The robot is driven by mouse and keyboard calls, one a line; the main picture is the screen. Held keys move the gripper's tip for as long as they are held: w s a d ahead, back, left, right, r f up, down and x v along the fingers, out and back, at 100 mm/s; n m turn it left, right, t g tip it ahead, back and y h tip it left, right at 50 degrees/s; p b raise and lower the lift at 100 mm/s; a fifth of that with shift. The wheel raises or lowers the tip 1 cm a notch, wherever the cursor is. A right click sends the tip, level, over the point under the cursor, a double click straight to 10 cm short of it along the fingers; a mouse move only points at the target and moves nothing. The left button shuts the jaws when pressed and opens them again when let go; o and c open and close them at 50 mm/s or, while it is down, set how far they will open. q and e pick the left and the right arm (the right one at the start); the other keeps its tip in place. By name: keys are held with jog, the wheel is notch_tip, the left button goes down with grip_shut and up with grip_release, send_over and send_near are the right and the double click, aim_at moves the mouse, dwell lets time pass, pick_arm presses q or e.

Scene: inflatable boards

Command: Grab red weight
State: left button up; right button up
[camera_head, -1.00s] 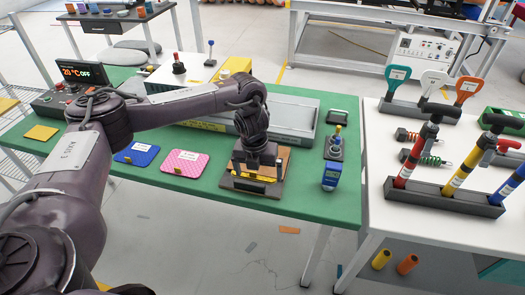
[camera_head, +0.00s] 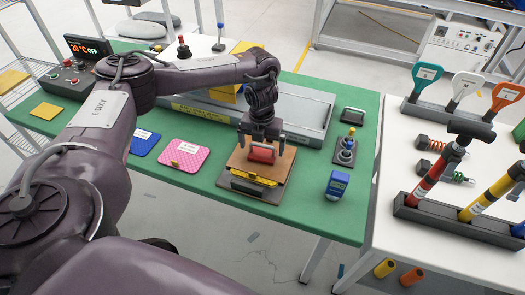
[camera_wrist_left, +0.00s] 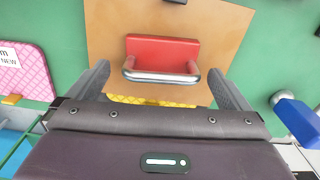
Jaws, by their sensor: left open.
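The red weight (camera_head: 262,153) is a red block with a silver bar handle. It lies on a brown board (camera_head: 279,168) on the green table. In the left wrist view the red weight (camera_wrist_left: 162,57) sits ahead of the gripper, with its handle toward me. My left gripper (camera_head: 260,138) points down just over the weight, open. In the left wrist view its two fingers (camera_wrist_left: 160,85) stand to either side of the handle, apart from it. My right gripper is not in view.
A blue device (camera_head: 337,184) stands to the right and a pink pad (camera_head: 184,156) lies to the left. A grey tray (camera_head: 315,112) is behind. The white table (camera_head: 420,244) at right holds handled tools.

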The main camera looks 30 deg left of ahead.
aim_at(263, 151)
pick_arm(q)
notch_tip(263, 151, down, 3)
jog(key=shift+w+r, duration=0.15)
jog(key=c, duration=1.4)
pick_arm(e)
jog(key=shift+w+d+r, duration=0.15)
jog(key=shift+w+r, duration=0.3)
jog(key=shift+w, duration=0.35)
pick_arm(q)
jog(key=shift+r, duration=0.15)
